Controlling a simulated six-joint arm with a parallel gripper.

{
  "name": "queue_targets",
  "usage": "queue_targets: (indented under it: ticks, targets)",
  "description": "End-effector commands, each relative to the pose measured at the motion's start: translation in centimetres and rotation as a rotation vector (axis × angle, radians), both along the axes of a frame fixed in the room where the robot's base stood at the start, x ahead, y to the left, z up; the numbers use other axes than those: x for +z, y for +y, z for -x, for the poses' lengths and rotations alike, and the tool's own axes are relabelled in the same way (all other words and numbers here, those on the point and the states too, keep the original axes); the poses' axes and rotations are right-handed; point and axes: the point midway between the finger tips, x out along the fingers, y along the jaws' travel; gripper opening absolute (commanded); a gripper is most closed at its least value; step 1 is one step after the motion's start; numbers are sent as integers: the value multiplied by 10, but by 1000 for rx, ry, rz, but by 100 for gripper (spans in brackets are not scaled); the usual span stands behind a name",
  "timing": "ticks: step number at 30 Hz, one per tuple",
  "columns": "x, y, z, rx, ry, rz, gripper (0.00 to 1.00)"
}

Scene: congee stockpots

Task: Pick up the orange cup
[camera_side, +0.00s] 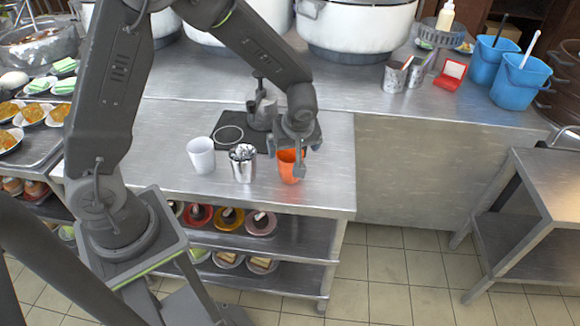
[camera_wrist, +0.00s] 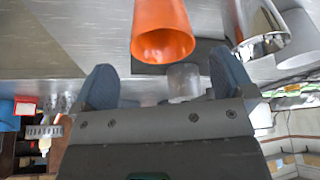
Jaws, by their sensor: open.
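The orange cup (camera_side: 289,170) stands upright on the steel counter, at the right of a short row. My gripper (camera_side: 306,143) is at its upper part and hides some of it in the side view. In the wrist view the orange cup (camera_wrist: 163,30) appears upside down, its open rim toward my gripper (camera_wrist: 164,78). The two blue-grey fingers are spread wide to either side of the cup's line, with nothing held. I cannot tell whether a finger touches the cup.
A metal tin with shiny contents (camera_side: 243,166) stands close left of the cup, and a white cup (camera_side: 201,156) stands further left. A dark mat (camera_side: 231,140) lies behind them. Large white pots (camera_side: 356,25) line the back. The counter's right edge is near.

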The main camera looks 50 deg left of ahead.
Motion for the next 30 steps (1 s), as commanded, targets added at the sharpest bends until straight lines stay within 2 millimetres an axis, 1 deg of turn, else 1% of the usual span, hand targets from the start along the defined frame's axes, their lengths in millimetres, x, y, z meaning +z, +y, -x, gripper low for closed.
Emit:
queue_targets:
  ticks: [1, 3, 8, 15, 18, 26, 30]
  targets:
    - [-7, 3, -1, 0, 2, -1, 100]
    - [-12, 5, -2, -1, 1, 1, 100]
    - [-21, 8, -3, -1, 1, -1, 100]
    - [-53, 21, -5, -1, 3, 0, 100]
    - [-61, 24, -7, 0, 1, 2, 100]
    - [-64, 25, -8, -2, -1, 1, 100]
    - [-64, 25, -8, -2, -1, 1, 88]
